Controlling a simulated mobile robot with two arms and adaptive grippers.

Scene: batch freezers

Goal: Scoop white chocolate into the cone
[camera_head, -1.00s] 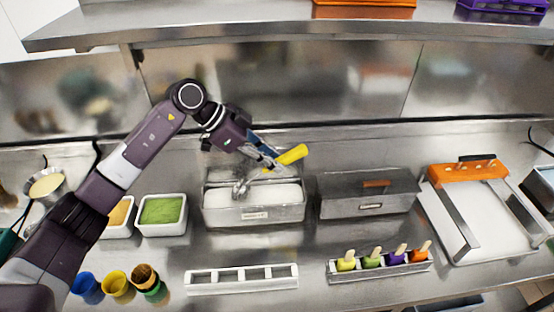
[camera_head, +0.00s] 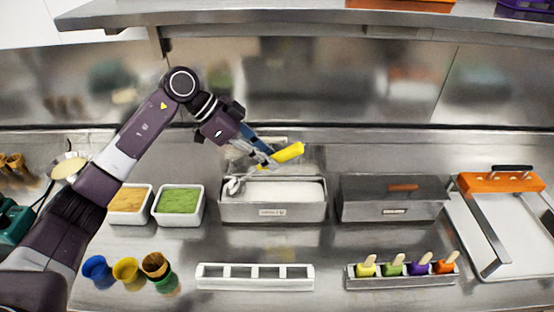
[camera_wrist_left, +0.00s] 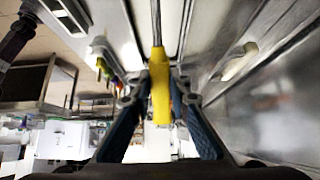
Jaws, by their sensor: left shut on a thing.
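My left gripper (camera_head: 268,160) is shut on the yellow handle (camera_head: 289,152) of a metal scoop. The handle also shows between the fingers in the left wrist view (camera_wrist_left: 160,85). The scoop's bowl (camera_head: 234,186) is over the left end of the metal tub (camera_head: 273,211) of white chocolate (camera_head: 285,191); I cannot tell whether it touches the white surface or what it holds. A brown cone (camera_head: 155,263) stands in a green holder at the front left, well away from the scoop. My right gripper is not in view.
A blue cup (camera_head: 96,268) and a yellow cup (camera_head: 126,270) stand beside the cone. A white slotted rack (camera_head: 255,284) lies in front of the tub. Tubs with green (camera_head: 179,199) and orange (camera_head: 128,199) contents are left. A closed metal box (camera_head: 390,204) is right. A shelf hangs above.

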